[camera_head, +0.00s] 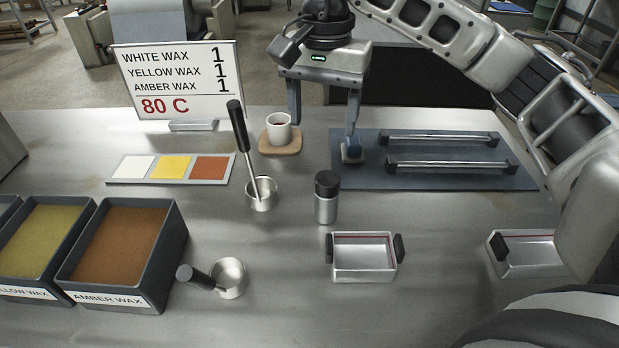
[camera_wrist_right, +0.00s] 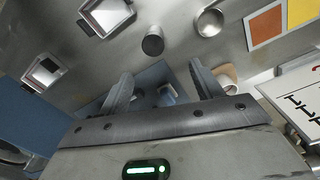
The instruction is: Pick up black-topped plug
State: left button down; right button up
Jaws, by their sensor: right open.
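The black-topped plug (camera_head: 326,197) is a short metal cylinder with a black cap, standing upright on the metal table. In the right wrist view the plug (camera_wrist_right: 153,42) shows its dark round top beyond the fingertips, between their lines. My right gripper (camera_head: 323,136) is open above the table, behind the plug and apart from it. Nothing shows held between its fingers (camera_wrist_right: 160,80). My left gripper is in neither view.
A blue mat (camera_head: 440,180) with two metal bars lies right of the plug. A metal cup (camera_head: 262,199) with a black-handled tool stands left. A white mug (camera_head: 279,128) sits on a coaster behind. A metal tray (camera_head: 364,264) lies in front. Wax bins (camera_head: 180,236) stand at left.

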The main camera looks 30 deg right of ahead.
aim_at(327, 178)
jog(key=f, duration=0.1)
jog(key=s+f, duration=0.1)
jog(key=f, duration=0.1)
jog(key=shift+s+f, duration=0.1)
jog(key=shift+f, duration=0.2)
notch_tip(327, 178, down, 5)
jog(key=shift+r+p, duration=0.15)
jog(key=shift+p, duration=0.15)
jog(key=shift+f, duration=0.85)
jog(key=f, duration=0.1)
jog(key=f+p, duration=0.1)
jog(key=f, duration=0.1)
jog(key=shift+s+d+f, duration=0.1)
jog(key=shift+d+f, duration=0.2)
jog(key=shift+f, duration=0.5)
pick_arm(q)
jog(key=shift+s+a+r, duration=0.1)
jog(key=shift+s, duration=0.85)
pick_arm(e)
jog(key=c, duration=1.1)
